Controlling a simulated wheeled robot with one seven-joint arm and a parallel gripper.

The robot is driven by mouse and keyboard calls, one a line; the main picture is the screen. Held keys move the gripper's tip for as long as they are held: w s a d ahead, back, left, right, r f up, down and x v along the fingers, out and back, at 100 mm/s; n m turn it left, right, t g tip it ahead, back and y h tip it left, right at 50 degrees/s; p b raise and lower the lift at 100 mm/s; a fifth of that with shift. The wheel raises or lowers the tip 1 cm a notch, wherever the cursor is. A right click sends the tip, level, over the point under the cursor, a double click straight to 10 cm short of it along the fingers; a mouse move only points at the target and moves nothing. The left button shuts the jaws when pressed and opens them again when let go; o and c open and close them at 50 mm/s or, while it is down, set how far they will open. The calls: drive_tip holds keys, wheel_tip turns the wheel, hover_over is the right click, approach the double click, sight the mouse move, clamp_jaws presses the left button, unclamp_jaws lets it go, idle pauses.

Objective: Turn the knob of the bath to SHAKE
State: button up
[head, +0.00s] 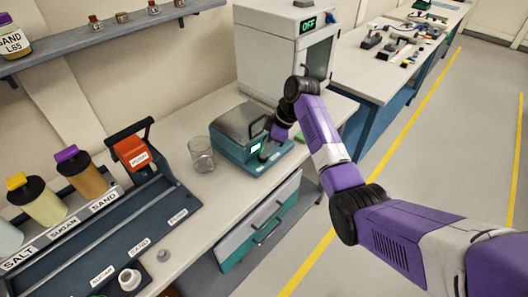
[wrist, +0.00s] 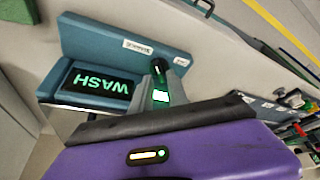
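The bath (head: 227,142) is a teal box with a grey lid on the bench. In the wrist view its teal body (wrist: 105,40) appears upside down, and its lit display (wrist: 97,84) reads WASH in green. A dark round knob (wrist: 158,64) stands beside the display. My gripper (head: 266,153) reaches down to the front of the bath, hiding the knob in the head view. In the wrist view its grey fingers (wrist: 160,85) are at the knob, seemingly one on each side. Whether they press on it is unclear.
A glass beaker (head: 201,155) stands left of the bath. A white cabinet (head: 268,50) showing OFF is behind it. A dark rack (head: 110,225) with labelled jars and an orange-red item is at left. A drawer unit (head: 262,225) is below the bench, with open floor to the right.

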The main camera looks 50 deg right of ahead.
drive_tip(key=v, duration=0.6)
drive_tip(key=shift+b, duration=0.4)
